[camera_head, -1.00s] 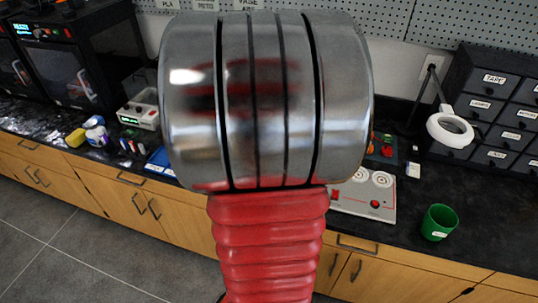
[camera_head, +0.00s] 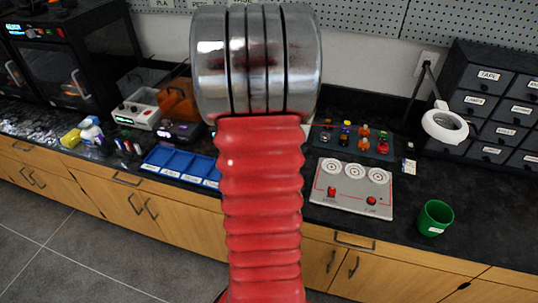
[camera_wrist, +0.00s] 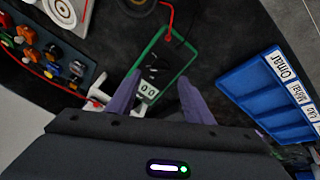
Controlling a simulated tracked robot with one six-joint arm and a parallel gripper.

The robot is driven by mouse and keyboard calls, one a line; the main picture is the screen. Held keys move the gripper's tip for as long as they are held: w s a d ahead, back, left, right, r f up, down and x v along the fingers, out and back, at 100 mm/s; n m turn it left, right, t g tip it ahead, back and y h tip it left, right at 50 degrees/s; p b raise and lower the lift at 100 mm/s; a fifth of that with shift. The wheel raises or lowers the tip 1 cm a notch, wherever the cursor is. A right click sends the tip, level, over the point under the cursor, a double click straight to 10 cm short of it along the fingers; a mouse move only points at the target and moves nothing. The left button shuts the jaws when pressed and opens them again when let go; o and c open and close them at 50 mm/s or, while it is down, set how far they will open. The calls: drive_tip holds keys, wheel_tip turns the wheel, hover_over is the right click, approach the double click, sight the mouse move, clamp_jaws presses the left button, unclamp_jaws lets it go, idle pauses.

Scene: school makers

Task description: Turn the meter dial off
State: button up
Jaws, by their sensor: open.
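The meter (camera_wrist: 177,62) lies on the dark bench in the wrist view. It has a green rim, a black face and a small white display reading what looks like "00". Its dark dial (camera_wrist: 154,70) is on the black face, and its pointer setting is too small to tell. My gripper (camera_wrist: 160,76) is open, with one purple finger at each side of the meter's display end and nothing between them clearly held. Whether a finger touches the meter cannot be told. In the head view my arm hides the meter and the gripper.
A blue tray (camera_head: 164,170) with name labels lies beside the meter. A button panel (camera_head: 347,148) and a white panel with round targets (camera_head: 345,207) stand on the other side. A green cup (camera_head: 435,217) is at right. A red lead (camera_wrist: 173,17) runs from the meter.

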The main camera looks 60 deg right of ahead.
drive_tip(key=shift+x, duration=2.05)
drive_tip(key=shift+c, duration=0.6)
drive_tip(key=c, duration=0.9)
